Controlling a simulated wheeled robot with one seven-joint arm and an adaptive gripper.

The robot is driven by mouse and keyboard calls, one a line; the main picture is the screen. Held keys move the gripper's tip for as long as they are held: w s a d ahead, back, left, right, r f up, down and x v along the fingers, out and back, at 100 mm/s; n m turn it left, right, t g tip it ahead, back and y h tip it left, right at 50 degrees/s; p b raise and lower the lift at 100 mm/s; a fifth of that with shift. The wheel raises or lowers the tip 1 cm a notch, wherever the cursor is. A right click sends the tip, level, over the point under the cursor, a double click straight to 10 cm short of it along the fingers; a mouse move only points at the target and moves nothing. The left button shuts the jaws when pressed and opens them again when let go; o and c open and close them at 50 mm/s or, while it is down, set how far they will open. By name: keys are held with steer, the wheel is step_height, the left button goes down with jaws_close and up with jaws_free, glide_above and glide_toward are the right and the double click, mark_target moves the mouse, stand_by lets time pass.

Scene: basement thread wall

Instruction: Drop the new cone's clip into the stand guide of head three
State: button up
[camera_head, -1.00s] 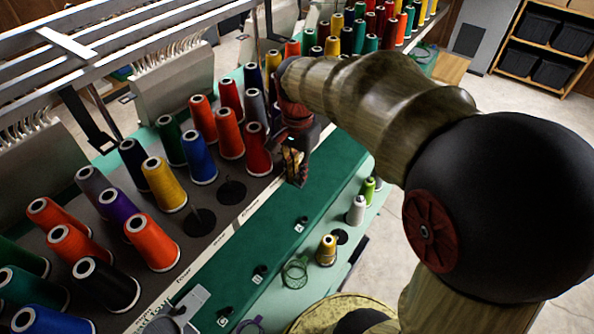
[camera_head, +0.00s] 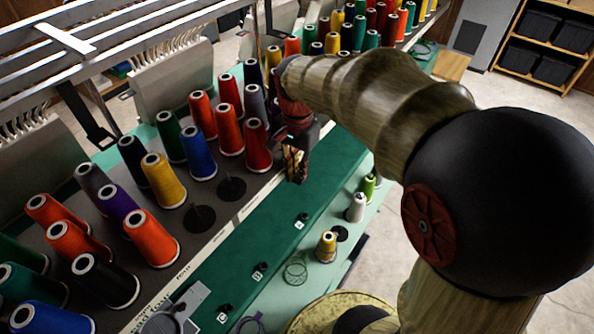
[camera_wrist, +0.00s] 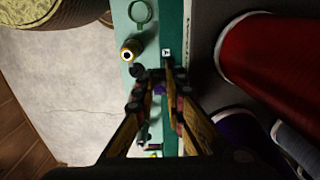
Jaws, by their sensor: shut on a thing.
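My gripper (camera_head: 295,168) hangs low over the inner edge of the green strip (camera_head: 270,240), just right of a red cone (camera_head: 257,148). In the wrist view its fingers (camera_wrist: 158,82) come together over the green strip. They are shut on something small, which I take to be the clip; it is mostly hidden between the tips. Small black pieces with white tags sit along the strip, one (camera_head: 302,220) nearest my gripper. They may be the stand guides; I cannot read which is head three. Which cone is the new one cannot be told.
Rows of thread cones crowd the dark rack, with a blue one (camera_head: 198,153) and an empty round base (camera_head: 231,188) near my gripper. Metal rails (camera_head: 110,25) run above.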

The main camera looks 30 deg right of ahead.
steer(key=o, duration=0.7)
steer(key=shift+s, duration=0.1)
steer(key=shift+o, duration=0.5)
steer(key=shift+r, duration=0.1)
steer(key=shift+r, duration=0.3)
step_height(320, 180, up, 11)
steer(key=shift+r, duration=0.15)
steer(key=shift+s, duration=0.1)
